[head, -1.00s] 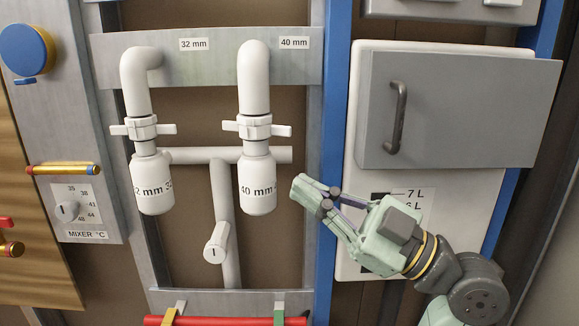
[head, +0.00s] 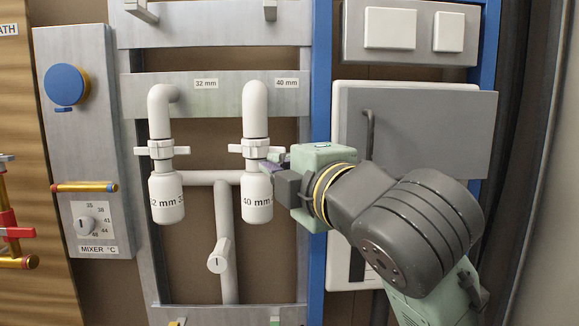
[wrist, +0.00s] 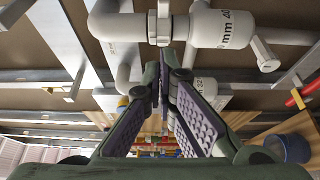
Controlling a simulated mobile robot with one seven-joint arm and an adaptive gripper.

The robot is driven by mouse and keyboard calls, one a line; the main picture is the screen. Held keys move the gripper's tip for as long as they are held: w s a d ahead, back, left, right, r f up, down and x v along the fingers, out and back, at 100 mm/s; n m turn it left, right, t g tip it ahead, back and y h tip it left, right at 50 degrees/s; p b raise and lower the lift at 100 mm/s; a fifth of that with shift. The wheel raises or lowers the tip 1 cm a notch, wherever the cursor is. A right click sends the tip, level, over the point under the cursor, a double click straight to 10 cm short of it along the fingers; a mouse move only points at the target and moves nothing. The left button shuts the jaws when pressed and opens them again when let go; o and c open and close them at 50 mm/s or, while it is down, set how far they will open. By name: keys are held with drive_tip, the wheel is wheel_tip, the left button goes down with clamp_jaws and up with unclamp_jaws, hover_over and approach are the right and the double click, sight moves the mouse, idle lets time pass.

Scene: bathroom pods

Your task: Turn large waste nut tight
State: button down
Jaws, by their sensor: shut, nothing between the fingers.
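The large waste nut (head: 256,149) is a white winged ring on the 40 mm trap, between the white elbow pipe (head: 255,110) and the white bottle marked 40 mm (head: 257,205). Its wings point left and right. My gripper (head: 271,165) is at its right side, close to the right wing; the head view does not show clearly whether they touch. In the wrist view the nut (wrist: 163,22) lies just above the tips of my gripper (wrist: 164,72). The fingers are shut and empty.
The smaller 32 mm trap (head: 165,195) with its own winged nut (head: 161,149) stands to the left. A grey cabinet door with a handle (head: 369,135) is behind my arm at right. A blue post (head: 319,70) runs between them.

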sight(279, 149)
drive_tip(key=w, duration=0.7)
drive_tip(key=shift+w+a+p, duration=0.1)
drive_tip(key=shift+a+p, duration=0.2)
drive_tip(key=shift+a, duration=0.1)
drive_tip(key=shift+w+d, duration=0.15)
drive_tip(key=shift+w, duration=0.4)
drive_tip(key=shift+w+d+n+g+y+p, duration=0.35)
drive_tip(key=shift+d+n+g+y+p, duration=0.25)
drive_tip(key=shift+y, duration=0.4)
drive_tip(key=shift+w+d, duration=0.45)
drive_tip(key=shift+w, duration=0.2)
drive_tip(key=shift+s+a, duration=0.1)
drive_tip(key=shift+s, duration=0.05)
